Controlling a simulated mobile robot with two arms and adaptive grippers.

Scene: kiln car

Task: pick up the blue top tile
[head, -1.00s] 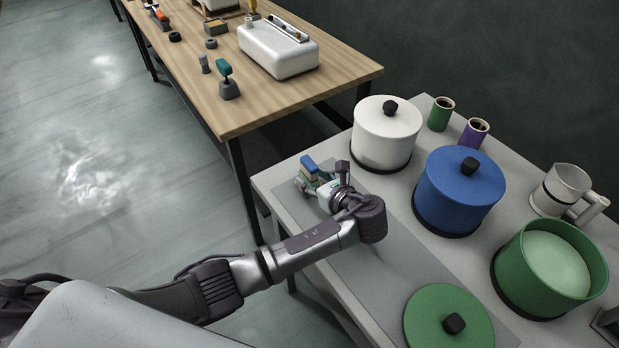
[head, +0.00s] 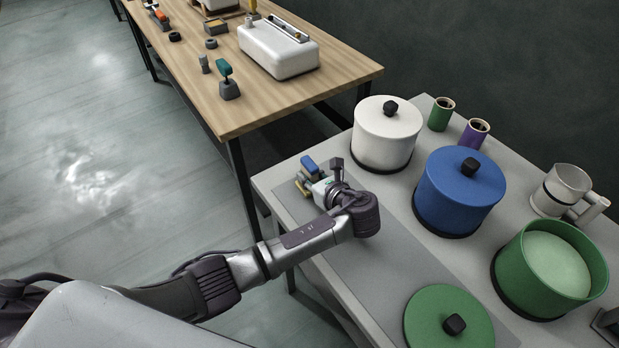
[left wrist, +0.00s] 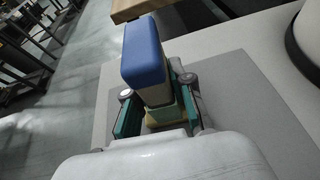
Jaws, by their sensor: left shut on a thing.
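The blue top tile (left wrist: 144,48) has a blue face and pale sides. It also shows in the head view (head: 309,164), near the left corner of the grey table. My left gripper (left wrist: 153,88) is shut on it, with a teal-padded finger on each side; the gripper shows small in the head view (head: 310,178). A pale green tile (left wrist: 158,112) and a yellow tile (left wrist: 160,121) show below the blue one. I cannot tell whether the blue tile still touches them. My right gripper is not in view.
A white pot (head: 385,138), a blue pot (head: 455,195) and an open green pot (head: 518,275) stand right of the arm. A green lid (head: 435,325) lies in front. A wooden workbench (head: 230,110) stands behind. The grey mat (head: 395,260) is mostly clear.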

